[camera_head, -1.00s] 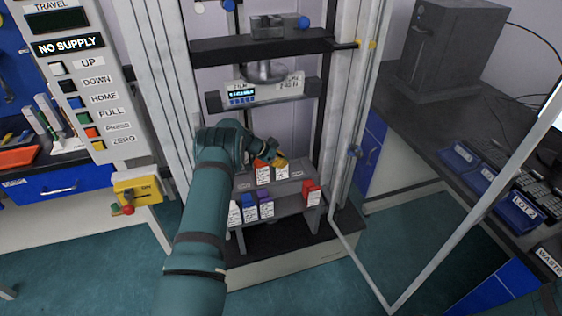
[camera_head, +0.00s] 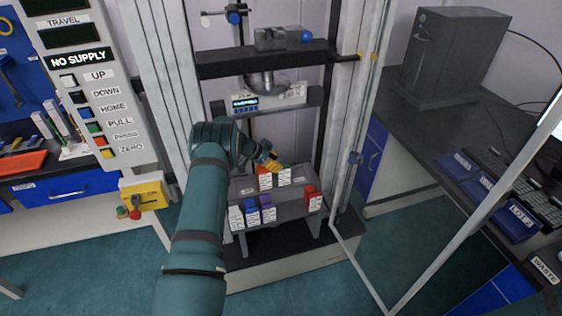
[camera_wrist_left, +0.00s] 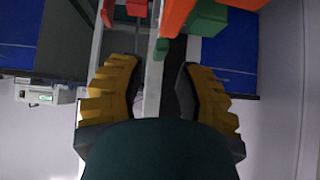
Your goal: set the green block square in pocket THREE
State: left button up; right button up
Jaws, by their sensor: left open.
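A green block (camera_head: 284,169) shows at the back of the grey stepped rack (camera_head: 240,187), partly behind a white card. My left gripper (camera_head: 272,160) is just behind and left of it, and the two look apart. In the left wrist view, my left gripper (camera_wrist_left: 158,66) is open, with nothing held between its yellow fingers. A larger green piece (camera_wrist_left: 208,18) and a small green piece (camera_wrist_left: 162,48) lie beyond the fingertips there. I cannot tell which is the same block. The pocket labels are too small to read. My right gripper is not in view.
On the rack stand an orange-red block (camera_head: 264,168), a blue block (camera_head: 251,205), a purple block (camera_head: 267,201) and a red block (camera_head: 312,192), with white cards. Frame uprights (camera_head: 350,110) flank the rack, and a dark crossbeam (camera_head: 270,58) spans above.

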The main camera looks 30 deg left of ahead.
pick_arm(q)
jog(key=shift+p+v, duration=0.6)
jog(key=shift+v, duration=0.7)
jog(key=s+d+f+n+t+y, duration=0.1)
jog(key=s+d+f+n, duration=0.2)
jog(key=d, duration=0.9)
jog(key=s+d+n+t, duration=0.1)
jog(key=s+d+n, duration=0.3)
jog(key=d, duration=0.7)
jog(key=s+d+n+g, duration=0.1)
jog(key=s+d, duration=0.3)
jog(key=s, duration=0.4)
jog(key=s+d+n+g, duration=0.1)
jog(key=s+d+g, duration=0.2)
jog(key=s+d, duration=0.2)
jog(key=s+d+g, duration=0.3)
jog(key=s+d, duration=0.1)
jog(key=s, duration=0.7)
jog(key=shift+s+d+f+n+y, duration=0.2)
jog(key=shift+s+d+n+y, duration=0.05)
jog(key=shift+d+n+y, duration=0.15)
jog(key=shift+a, duration=0.1)
